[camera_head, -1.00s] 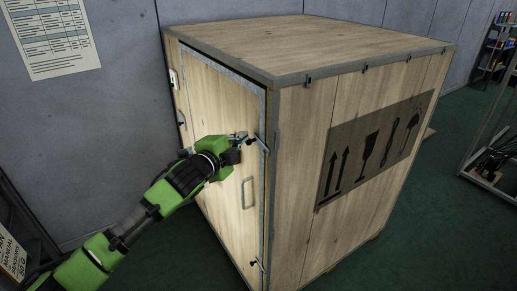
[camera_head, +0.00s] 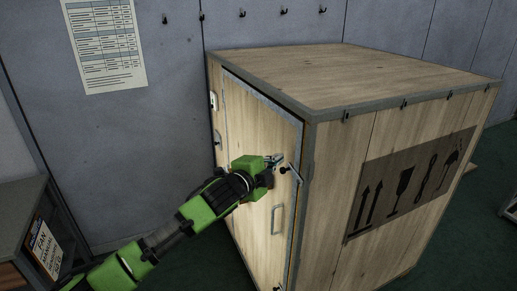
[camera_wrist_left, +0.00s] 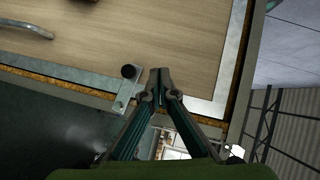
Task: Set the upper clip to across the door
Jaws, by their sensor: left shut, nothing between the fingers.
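The upper clip (camera_head: 290,174) is a small metal bar with a dark knob at the right edge of the wooden crate's door (camera_head: 250,125). In the left wrist view the clip (camera_wrist_left: 123,98) reaches from the door's metal edge strip over the orange seal to the frame, its black knob over the door side. It looks to lie across the door's edge. My left gripper (camera_head: 275,161) is shut and empty, just above the clip. In the left wrist view its fingertips (camera_wrist_left: 160,73) are beside the knob with a small gap. My right gripper is out of view.
A door handle (camera_head: 277,219) sits below the clip, and a lower clip is only just visible at the bottom edge. The grey wall with hooks (camera_head: 242,13) stands behind the crate. A dark cabinet (camera_head: 38,215) stands at the left. Green floor is free around the crate.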

